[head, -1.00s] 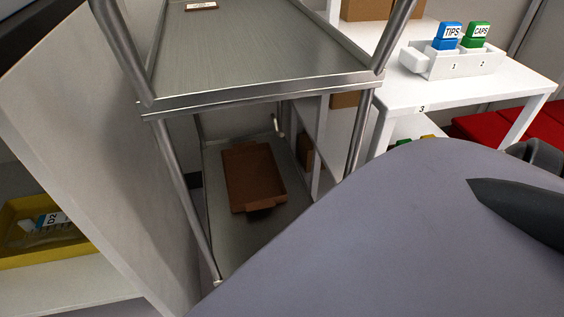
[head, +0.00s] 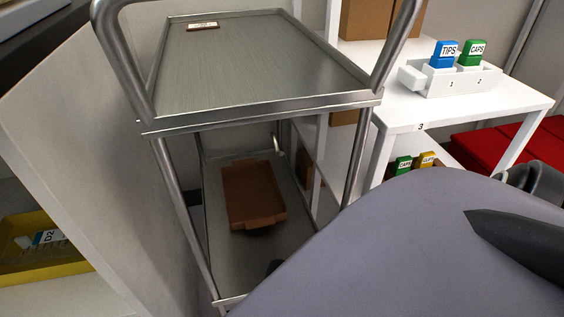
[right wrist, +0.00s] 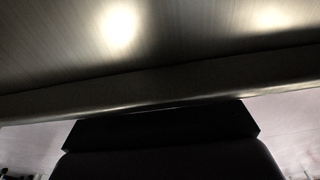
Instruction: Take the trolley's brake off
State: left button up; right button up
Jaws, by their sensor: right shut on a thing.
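The steel trolley (head: 262,102) stands ahead in the head view, upright, with a tubular handle (head: 118,50) at its near end. Its lower shelf (head: 228,262) is partly hidden by my grey arm. No brake can be made out. In the right wrist view, a brushed steel panel of the trolley (right wrist: 190,40) fills the top, with a rolled edge below it. My right gripper (right wrist: 160,130) shows there as a dark block against that edge. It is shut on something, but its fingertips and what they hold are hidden. My left gripper is not in view.
A brown tray (head: 252,192) lies on the lower shelf. A white table (head: 480,100) with blue TIPS (head: 444,55) and green CAPS (head: 473,53) boxes stands close on the right. A pale panel (head: 110,170) stands close on the left, with a yellow tray (head: 40,250) beyond.

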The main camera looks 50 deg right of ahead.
jog(key=shift+d+r+g+y, duration=0.1)
jog(key=shift+r+g+y, duration=0.1)
jog(key=shift+g+y, duration=0.3)
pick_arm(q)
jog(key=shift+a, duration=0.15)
pick_arm(e)
jog(key=o, duration=1.5)
jog(key=shift+p+v, duration=1.45)
jog(key=shift+v, duration=1.8)
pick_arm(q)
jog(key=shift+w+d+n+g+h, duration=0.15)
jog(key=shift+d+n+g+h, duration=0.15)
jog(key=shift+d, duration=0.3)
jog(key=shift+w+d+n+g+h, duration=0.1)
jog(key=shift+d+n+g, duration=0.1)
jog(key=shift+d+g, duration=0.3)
pick_arm(e)
jog(key=shift+w+r, duration=0.25)
jog(key=shift+r, duration=0.15)
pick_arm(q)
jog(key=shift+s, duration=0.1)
pick_arm(e)
jog(key=shift+s, duration=0.1)
